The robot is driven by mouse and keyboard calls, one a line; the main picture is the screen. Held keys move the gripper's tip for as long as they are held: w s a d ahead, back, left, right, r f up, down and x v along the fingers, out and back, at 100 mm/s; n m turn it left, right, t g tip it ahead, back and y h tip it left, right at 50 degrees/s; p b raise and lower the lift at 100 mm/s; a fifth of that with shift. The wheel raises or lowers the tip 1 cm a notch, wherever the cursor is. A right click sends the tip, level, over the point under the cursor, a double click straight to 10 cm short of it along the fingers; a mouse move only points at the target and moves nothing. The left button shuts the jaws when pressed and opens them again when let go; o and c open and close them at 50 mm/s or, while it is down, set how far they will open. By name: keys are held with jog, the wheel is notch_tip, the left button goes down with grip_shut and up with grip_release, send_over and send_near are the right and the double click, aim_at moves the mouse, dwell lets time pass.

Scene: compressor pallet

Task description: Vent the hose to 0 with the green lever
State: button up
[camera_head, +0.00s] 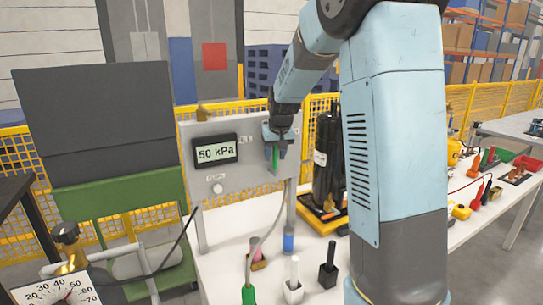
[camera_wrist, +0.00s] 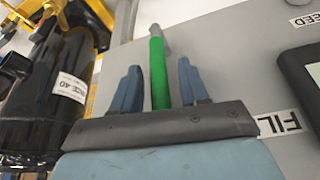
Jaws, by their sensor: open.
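The green lever (camera_head: 275,160) is on the grey panel (camera_head: 181,172), right of the display (camera_head: 215,152), which reads 50 kPa. In the wrist view the green lever (camera_wrist: 158,72) stands between the two blue fingers of my gripper (camera_wrist: 160,85). My gripper is open, with a gap visible on each side of the lever. In the head view my gripper (camera_head: 277,146) is at the panel's right part, around the lever. A pale hose (camera_head: 268,232) runs down from near the lever to a green-ended fitting (camera_head: 248,294) on the white table.
A dial gauge (camera_head: 60,290) stands at the lower left. A black cylinder unit (camera_head: 326,160) stands right of the panel. Small white (camera_head: 294,283) and black (camera_head: 328,268) holders and a blue item (camera_head: 288,238) are on the table. A yellow mesh fence runs behind.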

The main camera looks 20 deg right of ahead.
jog(key=shift+f, duration=0.25)
jog(key=shift+c, duration=0.3)
grip_shut()
